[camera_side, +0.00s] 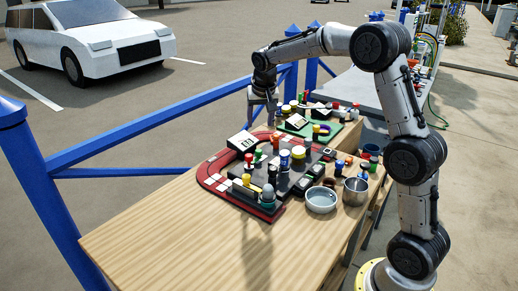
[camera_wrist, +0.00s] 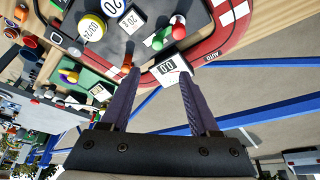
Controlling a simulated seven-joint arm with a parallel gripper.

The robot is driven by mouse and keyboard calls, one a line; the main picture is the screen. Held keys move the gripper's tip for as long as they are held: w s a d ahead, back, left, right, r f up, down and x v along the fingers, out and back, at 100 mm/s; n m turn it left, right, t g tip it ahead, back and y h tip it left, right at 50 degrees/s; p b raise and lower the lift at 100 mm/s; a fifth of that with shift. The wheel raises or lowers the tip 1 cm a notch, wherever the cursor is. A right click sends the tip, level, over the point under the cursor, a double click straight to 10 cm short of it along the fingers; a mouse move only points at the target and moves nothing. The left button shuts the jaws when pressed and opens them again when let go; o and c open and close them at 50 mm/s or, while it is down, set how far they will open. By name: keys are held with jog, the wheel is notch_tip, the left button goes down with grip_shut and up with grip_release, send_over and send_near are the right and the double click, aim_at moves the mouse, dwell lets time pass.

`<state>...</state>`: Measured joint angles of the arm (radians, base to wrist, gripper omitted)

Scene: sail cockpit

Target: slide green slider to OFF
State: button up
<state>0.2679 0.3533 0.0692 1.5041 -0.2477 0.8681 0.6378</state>
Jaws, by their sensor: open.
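A small green knob (camera_wrist: 159,39), which may be the green slider, shows at the top of the wrist view on the dark panel (camera_wrist: 120,50). A green part also shows in the side view (camera_side: 258,154), behind the red-rimmed panel's front knobs. I cannot read an OFF mark. My gripper (camera_side: 263,112) is open and empty in the side view, above the table's far end and beyond the panel. In the wrist view its two fingers (camera_wrist: 160,76) stand apart, with a white display box (camera_wrist: 172,69) reading 0.0 seen between their tips.
A red border (camera_side: 209,178) with white marks edges the panel. Knobs crowd it. A green board (camera_side: 325,135) lies behind. The table's near left (camera_side: 150,225) is bare; blue railings (camera_side: 150,122) run alongside.

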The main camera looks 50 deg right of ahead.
aim_at(259, 150)
jog(key=x, duration=1.4)
jog(key=shift+s+d+f, duration=0.2)
jog(key=shift+f, duration=0.1)
grip_shut()
dwell(0.9)
